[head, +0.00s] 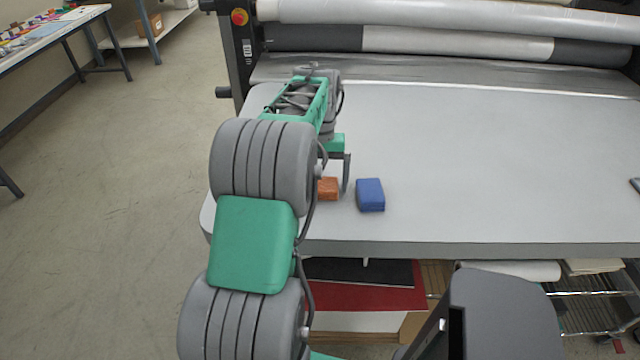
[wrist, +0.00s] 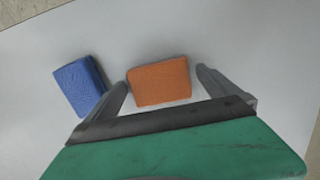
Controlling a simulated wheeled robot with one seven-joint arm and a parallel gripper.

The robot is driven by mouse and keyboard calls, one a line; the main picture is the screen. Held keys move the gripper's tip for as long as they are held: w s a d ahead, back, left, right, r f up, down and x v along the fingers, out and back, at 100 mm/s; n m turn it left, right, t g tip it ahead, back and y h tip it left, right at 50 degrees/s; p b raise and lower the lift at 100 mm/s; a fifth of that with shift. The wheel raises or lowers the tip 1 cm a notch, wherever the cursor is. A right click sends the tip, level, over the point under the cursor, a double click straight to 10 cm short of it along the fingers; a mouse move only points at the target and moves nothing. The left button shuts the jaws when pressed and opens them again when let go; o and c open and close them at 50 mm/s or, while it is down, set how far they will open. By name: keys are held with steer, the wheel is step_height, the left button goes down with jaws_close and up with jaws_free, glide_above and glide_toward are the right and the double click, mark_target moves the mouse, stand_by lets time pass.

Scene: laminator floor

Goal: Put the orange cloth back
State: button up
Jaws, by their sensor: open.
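The orange cloth (head: 329,188) is a small folded block lying on the grey table of the laminator, near its front edge. My arm partly hides it in the head view. In the wrist view the orange cloth (wrist: 159,83) lies between the two fingers of my gripper (wrist: 162,80), with a gap on each side. My gripper also shows in the head view (head: 333,180), above the table at the cloth. It is open and holds nothing.
A blue cloth block (head: 370,195) lies just right of the orange one; in the wrist view the blue block (wrist: 81,86) is close outside the left finger. The laminator rollers (head: 450,40) span the back.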

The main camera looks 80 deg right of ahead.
mark_target(320, 180)
step_height(320, 180, up, 11)
steer(key=d+p, duration=0.2)
steer(key=p, duration=0.2)
steer(key=w+a+r+n+h, duration=0.1)
steer(key=w+a+n, duration=0.2)
steer(key=w+a, duration=0.7)
steer(key=w+a+r+n+h, duration=0.2)
steer(key=w+a+n, duration=0.2)
steer(key=w+a, duration=0.6)
steer(key=w+a+f+n+t, duration=0.1)
steer(key=a+f+n, duration=0.1)
steer(key=a, duration=0.8)
steer(key=w+a+f+n+t, duration=0.1)
steer(key=w+a+f+n, duration=0.1)
steer(key=a, duration=0.7)
steer(key=w+a+f+n+t+y, duration=0.1)
steer(key=a+n, duration=0.3)
steer(key=a, duration=0.6)
steer(key=shift+w+a+f+n+t, duration=0.15)
steer(key=shift+a+f+n+t, duration=0.2)
steer(key=shift+f+t, duration=0.3)
